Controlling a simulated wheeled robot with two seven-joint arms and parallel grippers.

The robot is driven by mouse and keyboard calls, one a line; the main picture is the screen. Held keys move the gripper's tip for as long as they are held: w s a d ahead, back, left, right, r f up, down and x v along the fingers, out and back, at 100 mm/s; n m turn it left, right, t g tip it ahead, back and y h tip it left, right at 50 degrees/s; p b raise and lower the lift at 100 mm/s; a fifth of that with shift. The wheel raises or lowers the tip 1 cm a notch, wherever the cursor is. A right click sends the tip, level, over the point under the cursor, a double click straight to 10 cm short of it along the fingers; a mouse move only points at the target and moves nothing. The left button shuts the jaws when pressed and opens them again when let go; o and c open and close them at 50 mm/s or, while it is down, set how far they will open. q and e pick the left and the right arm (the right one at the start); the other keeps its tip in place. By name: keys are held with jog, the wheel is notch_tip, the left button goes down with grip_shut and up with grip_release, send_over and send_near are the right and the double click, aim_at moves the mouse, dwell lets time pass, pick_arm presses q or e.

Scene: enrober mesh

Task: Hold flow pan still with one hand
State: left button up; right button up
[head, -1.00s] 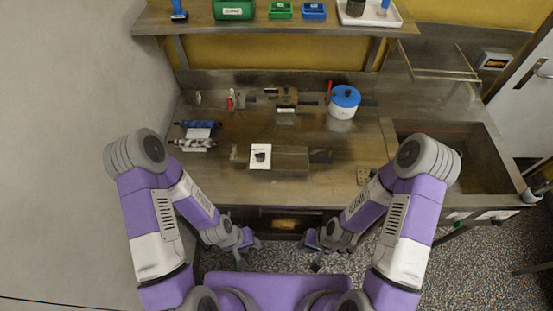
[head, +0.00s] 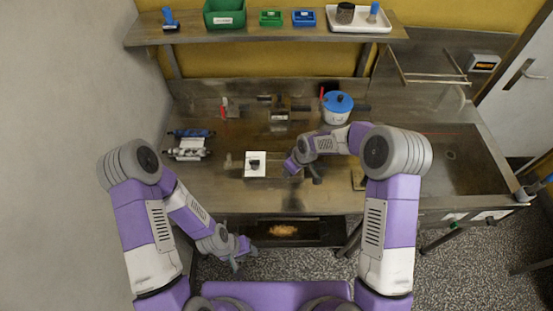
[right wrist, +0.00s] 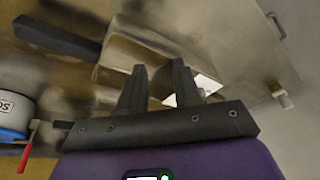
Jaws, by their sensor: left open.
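What looks like the flow pan (head: 280,171), a metal box-like body, lies mid-bench behind my right gripper (head: 304,173), which hides part of it in the head view. In the right wrist view its metal body (right wrist: 125,50) and a dark handle (right wrist: 58,38) show beyond the fingers. My right gripper's two fingers (right wrist: 160,85) stand apart with nothing visible between them. I cannot tell whether they touch the pan. My left gripper (head: 242,256) is open and empty, low in front of the bench edge.
A white card with a dark picture (head: 255,164) is at the pan's left. Two rollers (head: 189,145) lie at the left. A sink (head: 450,170) is at the right. A shelf (head: 250,37) with bins runs above the back.

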aim_at(276, 178)
jog(key=a+r+n+g+h, duration=0.25)
jog(key=a+r+n, duration=0.25)
jog(key=n, duration=0.4)
jog(key=shift+t+h, duration=0.25)
jog(key=f, duration=1.1)
jog(key=shift+w+f, duration=0.35)
jog(key=shift+w, duration=0.05)
grip_shut()
